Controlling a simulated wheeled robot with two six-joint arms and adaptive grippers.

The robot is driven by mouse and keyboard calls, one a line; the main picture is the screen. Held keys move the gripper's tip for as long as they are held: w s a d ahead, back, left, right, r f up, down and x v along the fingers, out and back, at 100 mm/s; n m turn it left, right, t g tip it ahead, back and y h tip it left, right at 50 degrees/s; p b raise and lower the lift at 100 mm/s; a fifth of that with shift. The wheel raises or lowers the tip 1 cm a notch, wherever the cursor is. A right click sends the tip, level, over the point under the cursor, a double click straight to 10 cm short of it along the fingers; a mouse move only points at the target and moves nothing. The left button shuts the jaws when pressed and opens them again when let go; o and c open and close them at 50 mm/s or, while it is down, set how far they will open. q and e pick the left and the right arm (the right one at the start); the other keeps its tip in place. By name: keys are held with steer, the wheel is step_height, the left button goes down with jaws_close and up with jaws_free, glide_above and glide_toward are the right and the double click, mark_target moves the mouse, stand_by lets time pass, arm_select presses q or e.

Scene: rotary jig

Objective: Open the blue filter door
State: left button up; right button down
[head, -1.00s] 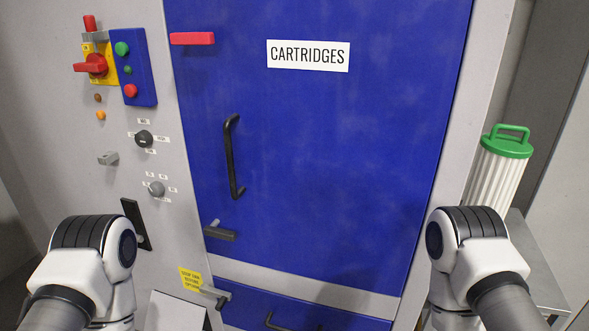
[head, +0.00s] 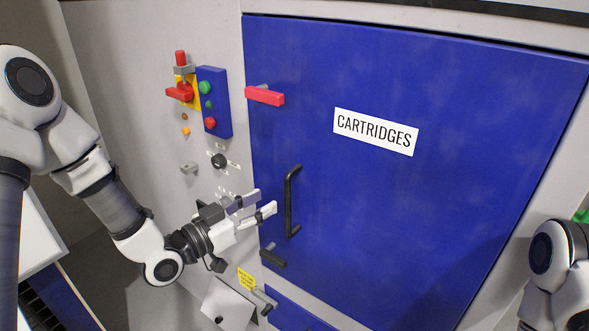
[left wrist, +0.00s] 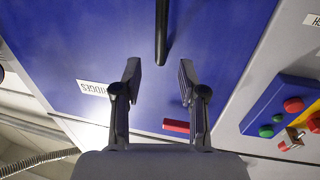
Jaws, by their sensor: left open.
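The blue filter door (head: 400,200), labelled CARTRIDGES, is shut in its grey frame. A black vertical bar handle (head: 289,202) is on its left side. A red latch (head: 265,96) sits at the door's upper left edge and a dark latch (head: 272,257) at its lower left edge. My left gripper (head: 267,203) is open and empty, just left of the handle and apart from it. My right gripper is out of view.
Left of the door, the grey panel carries a red rotary switch (head: 181,93), a blue button box (head: 214,102) and a black knob (head: 219,161). A lower blue door (head: 290,312) with a latch (head: 264,298) is below. The door front is otherwise clear.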

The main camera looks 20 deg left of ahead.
mark_target(285, 192)
arm_select(q)
steer(key=x, duration=0.2)
steer(key=p+x, duration=0.1)
steer(key=x, duration=0.2)
steer(key=p+x, duration=0.1)
steer(key=x, duration=0.1)
steer(key=shift+w+d+f, duration=0.15)
steer(key=shift+w+f, duration=0.05)
steer(key=shift+f, duration=0.05)
steer(key=shift+w+d, duration=0.2)
steer(key=shift+w, duration=0.05)
steer(key=shift+a, duration=0.15)
steer(key=shift+w+f, duration=0.1)
jaws_close()
